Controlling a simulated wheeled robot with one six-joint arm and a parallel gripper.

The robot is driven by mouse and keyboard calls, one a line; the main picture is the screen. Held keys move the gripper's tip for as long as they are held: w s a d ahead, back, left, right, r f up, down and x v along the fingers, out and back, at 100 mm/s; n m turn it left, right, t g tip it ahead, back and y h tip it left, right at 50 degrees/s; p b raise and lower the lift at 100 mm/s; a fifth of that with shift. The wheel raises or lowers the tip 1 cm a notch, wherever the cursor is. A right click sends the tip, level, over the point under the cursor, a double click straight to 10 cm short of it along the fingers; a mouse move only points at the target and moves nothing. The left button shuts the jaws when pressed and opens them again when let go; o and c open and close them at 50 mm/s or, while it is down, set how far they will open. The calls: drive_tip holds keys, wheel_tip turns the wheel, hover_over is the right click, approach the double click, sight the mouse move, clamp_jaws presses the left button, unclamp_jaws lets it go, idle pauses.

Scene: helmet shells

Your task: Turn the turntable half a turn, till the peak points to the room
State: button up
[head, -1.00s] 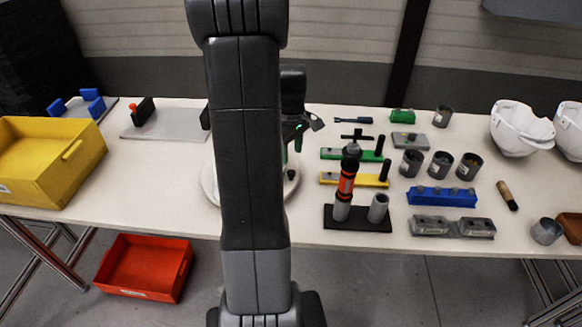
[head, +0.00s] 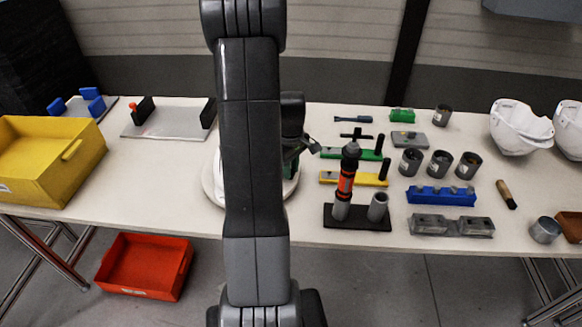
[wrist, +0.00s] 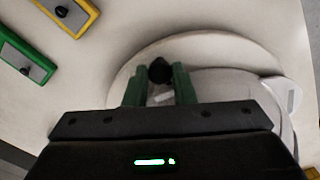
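The round pale turntable (wrist: 125,75) stands on the table and fills much of the wrist view. In the head view my arm covers most of it, and only parts of its rim (head: 291,186) show. A dark knob (wrist: 159,69) stands near its rim. My gripper (wrist: 158,78) has its two green fingers on either side of the knob, with little or no visible gap; whether they grip it is unclear. A pale grey helmet shell (wrist: 232,93) lies over the disc at the right of the wrist view, partly behind my gripper. Its peak direction is unclear.
Right of the turntable stand a green block (head: 340,153), a yellow block (head: 340,178) and a black stand (head: 356,219) with an orange-black tool. A grey plate (head: 172,121) and yellow bin (head: 40,170) are to the left.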

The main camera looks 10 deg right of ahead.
drive_tip(key=shift+w+d+n+b, duration=0.2)
drive_tip(key=shift+w+d+n, duration=0.1)
drive_tip(key=shift+w+n, duration=0.3)
drive_tip(key=shift+w+d+n+b, duration=0.15)
drive_tip(key=shift+w+d+n, duration=0.1)
drive_tip(key=shift+w+n, duration=0.35)
clamp_jaws()
drive_tip(key=shift+w+d, duration=0.1)
drive_tip(key=shift+w, duration=0.3)
drive_tip(key=shift+w+r+n, duration=0.2)
drive_tip(key=shift+n, duration=0.2)
drive_tip(key=o, duration=0.5)
unclamp_jaws()
drive_tip(key=o, duration=0.4)
drive_tip(key=shift+w+d+f, duration=0.1)
drive_tip(key=shift+w, duration=0.1)
drive_tip(key=shift+o, duration=0.2)
drive_tip(key=shift+s, duration=0.1)
